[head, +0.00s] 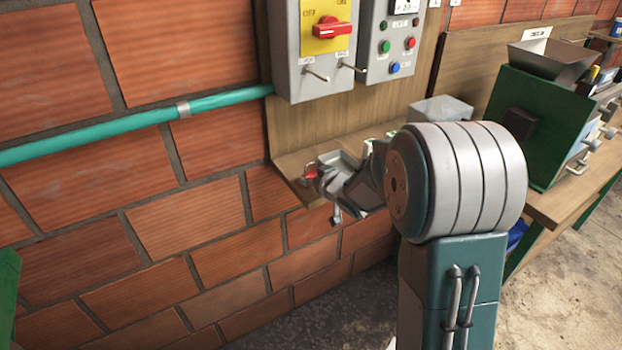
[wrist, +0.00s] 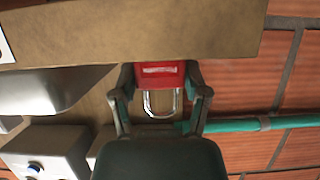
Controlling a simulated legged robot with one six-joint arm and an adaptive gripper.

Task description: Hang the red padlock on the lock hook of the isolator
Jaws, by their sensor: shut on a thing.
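The red padlock (head: 311,171) is between the fingers of my gripper (head: 322,178), at the left end of the wooden shelf. In the wrist view the padlock (wrist: 161,74) sits between both fingers of my gripper (wrist: 160,98), its silver shackle pointing down in the picture, toward the palm side. The isolator (head: 288,45) is a grey box on the wall board, with a yellow plate and red rotary handle (head: 332,29). Two metal pegs stick out near its bottom: a left one (head: 317,74) and a right one (head: 353,67). Their labels are too small to read. The padlock is below them, apart.
The wooden shelf (head: 290,166) holds a pale metal tray (head: 352,152). A push-button box (head: 378,70) adjoins the isolator at right. A teal pipe (head: 130,122) runs along the brick wall. A green machine (head: 530,120) stands at right. Space before the isolator is open.

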